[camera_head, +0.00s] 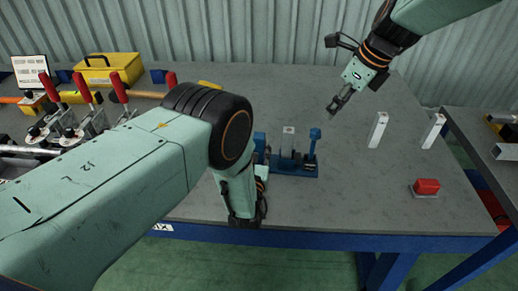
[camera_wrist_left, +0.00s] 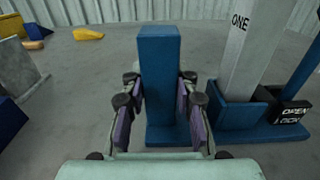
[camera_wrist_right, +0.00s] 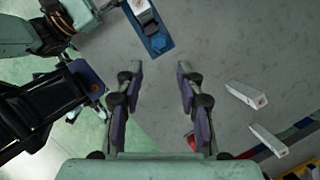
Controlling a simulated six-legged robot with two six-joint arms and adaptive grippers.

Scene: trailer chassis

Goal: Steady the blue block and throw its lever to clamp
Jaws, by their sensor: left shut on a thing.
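The blue block (camera_head: 297,170) is a fixture on the grey table with an upright post (camera_wrist_left: 158,75) at its left end. My left gripper (camera_head: 261,172) is shut on this post; in the left wrist view its fingers (camera_wrist_left: 160,105) flank it. A pale upright piece marked ONE (camera_wrist_left: 245,50) stands in the fixture. The blue lever (camera_head: 314,142) stands upright at the right end, beside a black label reading OPEN and LOCK (camera_wrist_left: 292,112). My right gripper (camera_head: 340,101) hangs above the table behind and right of the fixture; it is open and empty in the right wrist view (camera_wrist_right: 158,75).
Two pale upright bars (camera_head: 378,130) stand right of the fixture. A red button box (camera_head: 426,187) sits near the right front. Red-handled clamps (camera_head: 85,90) and a yellow toolbox (camera_head: 108,68) are at left.

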